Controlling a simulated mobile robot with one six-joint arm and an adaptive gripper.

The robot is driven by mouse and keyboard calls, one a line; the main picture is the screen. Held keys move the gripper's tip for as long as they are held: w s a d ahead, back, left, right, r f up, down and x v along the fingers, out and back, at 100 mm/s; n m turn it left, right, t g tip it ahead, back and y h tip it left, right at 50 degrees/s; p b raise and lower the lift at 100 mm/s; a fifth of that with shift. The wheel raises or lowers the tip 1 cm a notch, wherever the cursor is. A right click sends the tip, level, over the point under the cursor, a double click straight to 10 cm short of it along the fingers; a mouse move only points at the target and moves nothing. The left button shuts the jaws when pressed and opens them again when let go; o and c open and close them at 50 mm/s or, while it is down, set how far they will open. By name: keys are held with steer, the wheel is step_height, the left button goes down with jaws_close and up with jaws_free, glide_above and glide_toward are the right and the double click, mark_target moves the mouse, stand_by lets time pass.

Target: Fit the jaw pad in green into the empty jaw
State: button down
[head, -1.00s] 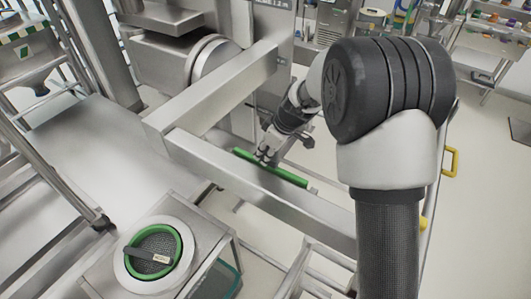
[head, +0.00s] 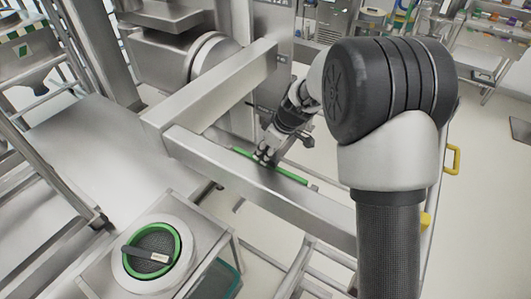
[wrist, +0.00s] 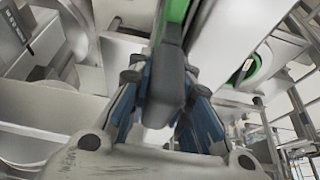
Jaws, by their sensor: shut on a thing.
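My gripper (head: 264,156) is at the inner side of the front steel jaw beam (head: 285,205). It is shut on the green jaw pad (head: 292,176), a long thin strip lying along that beam. The beam hides the lower part of the pad. In the wrist view, the blue-lined fingers close on a dark grey grip part, and the pad's green strip (wrist: 176,12) runs up to the top edge. A second steel beam (head: 215,90) stands across from the front one. I cannot tell whether the pad touches the beam.
A round lid with a green ring (head: 176,247) and dark handle sits on a steel stand at the lower left. A steel table (head: 85,150) is at the left. A yellow handle (head: 453,160) is at the right. Bare floor lies right of my gripper.

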mark_target(267, 165)
steer(key=shift+s+f, duration=0.15)
steer(key=shift+f, duration=0.2)
stand_by(0.3)
steer(key=shift+s+d+f+b, duration=0.15)
steer(key=shift+f+b, duration=0.15)
steer(key=shift+b, duration=0.3)
steer(key=shift+s+d+f+b, duration=0.1)
steer(key=shift+s+f+b, duration=0.3)
steer(key=shift+f+b, duration=0.65)
steer(key=shift+w+r, duration=0.1)
steer(key=shift+r, duration=0.05)
steer(key=shift+w, duration=0.2)
steer(key=c, duration=1.7)
jaws_free()
steer(key=shift+s, duration=0.1)
steer(key=o, duration=0.3)
steer(key=shift+w+a+f, duration=0.2)
steer(key=shift+w+a, duration=0.05)
steer(key=shift+o, duration=0.2)
steer(key=v, duration=1.2)
steer(key=shift+w+r, duration=0.2)
steer(key=shift+r, duration=0.05)
